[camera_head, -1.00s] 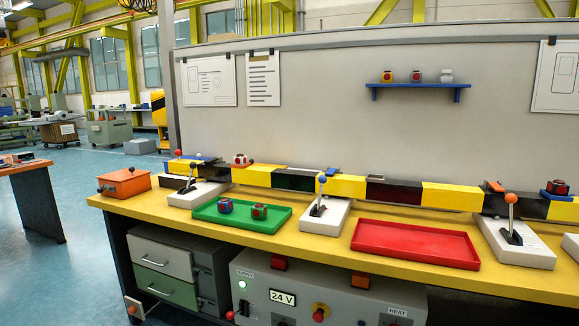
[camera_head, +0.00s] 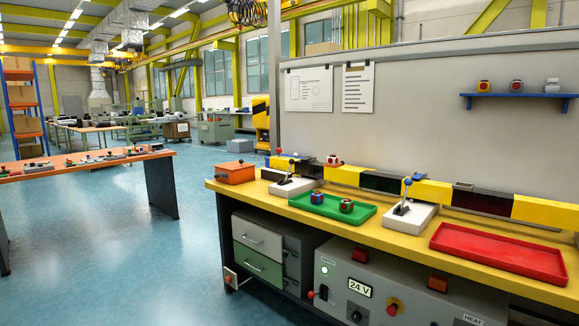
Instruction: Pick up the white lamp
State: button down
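A small, all-white lamp-like block (camera_head: 552,86) stands at the right end of the blue wall shelf (camera_head: 520,97). A yellow block with a red face (camera_head: 484,87) and a grey block with a red face (camera_head: 516,86) stand left of it. A white block with red spots (camera_head: 333,159) sits on the striped beam at the back of the bench. I cannot tell for sure which one is the white lamp. My gripper is not in view.
The yellow bench (camera_head: 400,235) holds a green tray (camera_head: 365,212) with two small blocks, a red tray (camera_head: 500,250), lever boxes and an orange box (camera_head: 236,173). An orange-topped table (camera_head: 85,166) stands at left. Open blue floor (camera_head: 125,245) lies between.

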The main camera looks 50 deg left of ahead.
aim_at(331, 160)
jog(key=u, duration=2.55)
jog(key=k, duration=0.8)
jog(key=u, duration=0.95)
jog(key=k, duration=0.55)
jog(key=u, duration=0.3)
jog(key=i, duration=0.8)
jog(key=z, duration=0.5)
jog(key=i, duration=1.05)
jog(key=z, duration=0.45)
